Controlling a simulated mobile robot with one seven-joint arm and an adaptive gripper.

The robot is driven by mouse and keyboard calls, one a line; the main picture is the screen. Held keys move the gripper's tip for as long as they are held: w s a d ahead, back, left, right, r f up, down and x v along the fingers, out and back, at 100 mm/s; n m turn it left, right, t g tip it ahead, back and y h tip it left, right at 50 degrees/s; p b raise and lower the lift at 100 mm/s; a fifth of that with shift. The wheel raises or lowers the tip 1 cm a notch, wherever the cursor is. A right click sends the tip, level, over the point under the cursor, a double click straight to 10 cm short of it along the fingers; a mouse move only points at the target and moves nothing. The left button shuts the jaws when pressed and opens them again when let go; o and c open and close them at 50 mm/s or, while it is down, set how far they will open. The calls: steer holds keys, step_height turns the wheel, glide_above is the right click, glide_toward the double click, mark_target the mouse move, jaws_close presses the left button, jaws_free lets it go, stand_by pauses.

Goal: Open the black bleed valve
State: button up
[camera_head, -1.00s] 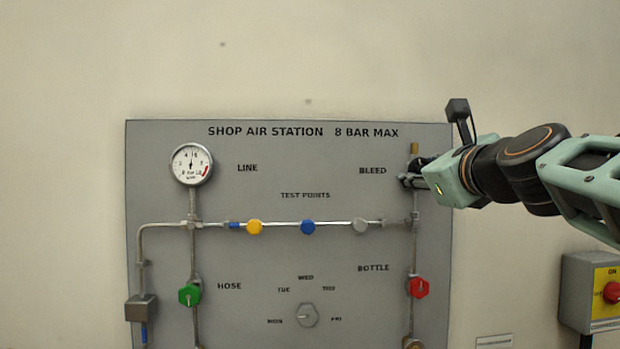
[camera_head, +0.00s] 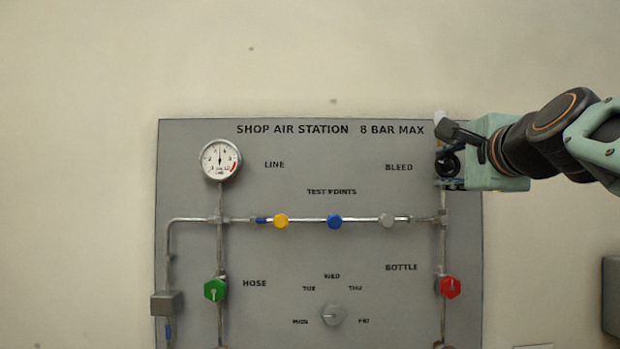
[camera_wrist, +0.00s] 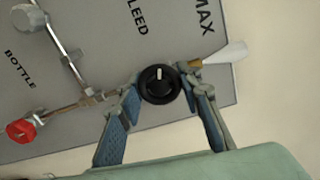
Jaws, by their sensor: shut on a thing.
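The black bleed valve knob (camera_head: 447,164) is at the upper right of the panel, beside the word BLEED. In the wrist view the knob (camera_wrist: 159,86) is round and black with a white mark. My gripper (camera_wrist: 161,84) has one blue-padded finger on each side of the knob and is shut on it. In the head view my gripper (camera_head: 452,168) reaches in from the right and hides part of the valve. A white cone (camera_wrist: 229,53) stands out from the brass nozzle (camera_wrist: 196,65) next to the knob.
The grey panel (camera_head: 300,260) carries a pressure gauge (camera_head: 220,160), a green knob (camera_head: 215,290), a red knob (camera_head: 450,287) below the bleed valve, and a grey day dial (camera_head: 333,314). Yellow, blue and grey test points line the horizontal pipe.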

steer(key=n+b, duration=0.2)
steer(key=n, duration=0.3)
steer(key=shift+f+n, duration=0.1)
steer(key=shift+n, duration=0.2)
steer(key=n+b, duration=0.2)
steer(key=n, duration=0.3)
steer(key=n+b, duration=0.1)
steer(key=n, duration=0.5)
steer(key=shift+a, duration=0.1)
steer(key=n, duration=0.5)
steer(key=shift+n, duration=0.3)
steer(key=o, duration=1.2)
steer(key=s, duration=1.2)
steer(key=shift+a, duration=0.3)
